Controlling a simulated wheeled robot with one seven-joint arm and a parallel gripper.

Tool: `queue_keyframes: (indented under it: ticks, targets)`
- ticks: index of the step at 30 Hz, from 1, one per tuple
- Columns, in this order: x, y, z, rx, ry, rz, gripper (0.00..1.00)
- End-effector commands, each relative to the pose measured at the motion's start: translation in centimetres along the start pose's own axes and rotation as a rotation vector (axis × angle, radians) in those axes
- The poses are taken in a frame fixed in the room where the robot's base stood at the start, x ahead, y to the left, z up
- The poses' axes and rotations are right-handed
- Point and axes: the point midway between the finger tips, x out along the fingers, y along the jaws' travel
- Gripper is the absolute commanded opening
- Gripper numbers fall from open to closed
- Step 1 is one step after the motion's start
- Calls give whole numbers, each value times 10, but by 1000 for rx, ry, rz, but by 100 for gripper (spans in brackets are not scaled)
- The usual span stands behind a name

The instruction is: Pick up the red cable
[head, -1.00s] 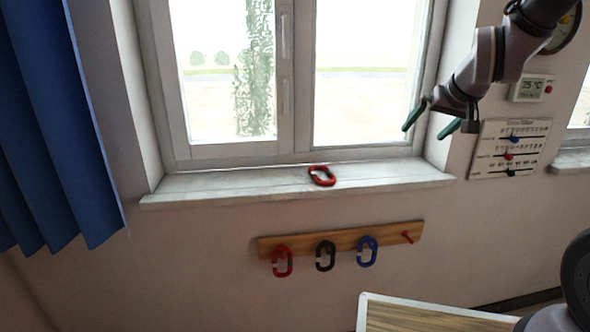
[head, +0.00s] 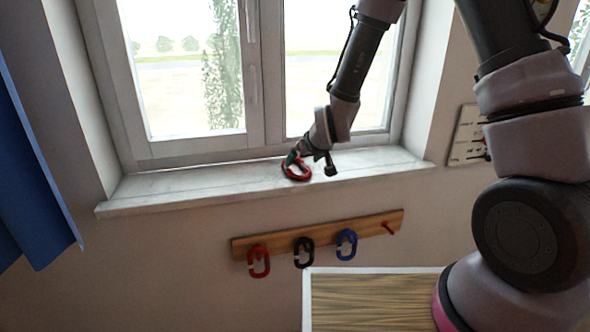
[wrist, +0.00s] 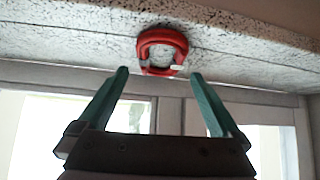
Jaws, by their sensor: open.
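A red looped cable (head: 296,171) lies on the white window sill; in the wrist view the same red cable (wrist: 163,50) is a closed ring lying flat on the sill. My gripper (head: 309,160) is at the sill, right by the cable, and partly covers it in the head view. In the wrist view my gripper (wrist: 159,76) has its two green fingers wide apart, with nothing between them. The cable lies just beyond the fingertips, roughly centred between them. Whether a finger touches it cannot be told.
The window sill (head: 165,187) is otherwise clear. Below it a wooden rail (head: 330,231) holds a red cable (head: 258,262), a black one (head: 303,253) and a blue one (head: 346,245), with an empty red peg (head: 388,228) at right. A white-edged table (head: 370,298) stands below. The window is behind the sill.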

Motion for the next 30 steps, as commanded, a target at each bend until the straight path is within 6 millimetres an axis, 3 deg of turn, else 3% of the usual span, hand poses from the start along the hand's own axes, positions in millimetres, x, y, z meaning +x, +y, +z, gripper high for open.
queue_keyframes:
  ticks: [12,20,21,26,30]
  targets:
    - [50,-2,0,1,-1,0,100]
    - [53,-2,-1,0,0,0,100]
    - [53,-2,-1,0,0,0,92]
    - [53,-2,-1,0,0,0,33]
    - [53,-2,-1,0,1,0,33]
